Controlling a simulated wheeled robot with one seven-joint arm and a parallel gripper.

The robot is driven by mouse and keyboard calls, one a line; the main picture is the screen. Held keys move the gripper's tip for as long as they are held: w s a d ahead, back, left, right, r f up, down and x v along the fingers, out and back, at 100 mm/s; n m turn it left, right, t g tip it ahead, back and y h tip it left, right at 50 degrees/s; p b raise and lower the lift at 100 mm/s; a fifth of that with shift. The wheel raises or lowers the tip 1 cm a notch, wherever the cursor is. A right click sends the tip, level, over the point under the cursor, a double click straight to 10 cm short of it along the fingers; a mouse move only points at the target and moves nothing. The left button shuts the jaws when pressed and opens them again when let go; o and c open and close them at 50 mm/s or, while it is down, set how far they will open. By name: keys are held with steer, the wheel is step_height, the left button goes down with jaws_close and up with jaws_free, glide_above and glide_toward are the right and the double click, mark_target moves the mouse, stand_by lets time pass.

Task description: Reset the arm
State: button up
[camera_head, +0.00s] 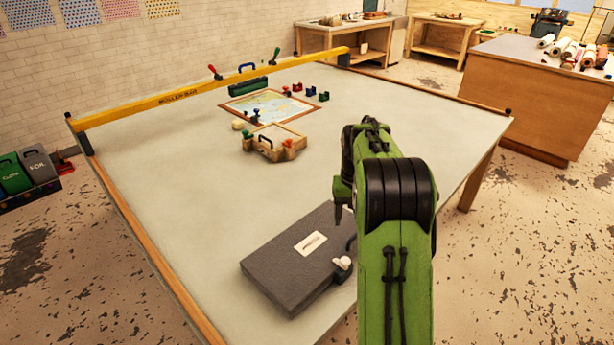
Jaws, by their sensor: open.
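My green arm with black joints rises from the bottom right of the head view. My gripper (341,200) hangs over the right part of the large grey-topped table (180,205). It is open, with nothing seen in it, and is partly hidden behind my arm. A dark grey case (290,262) with a small pale label and a white knob lies on the table below and left of my gripper.
A yellow bar (210,92) spans the table's far side. A framed map (268,107), a wooden fixture (274,144) and small coloured clamps stand mid-table. A wooden counter (530,100) with several rolls stands at right. The table's left part is clear.

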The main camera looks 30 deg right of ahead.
steer(key=s+a+r+n+t, duration=0.15)
steer(key=s+a+r, duration=0.25)
steer(key=a+r, duration=0.4)
steer(key=s+a+n+t, duration=0.1)
steer(key=s+a+t, duration=0.1)
steer(key=s+a, duration=0.4)
steer(key=s+a+n+t, duration=0.2)
steer(key=s+a, duration=0.4)
steer(key=s, duration=0.9)
steer(key=shift+a+r, duration=0.25)
steer(key=shift+r, duration=0.2)
steer(key=shift+n, duration=0.25)
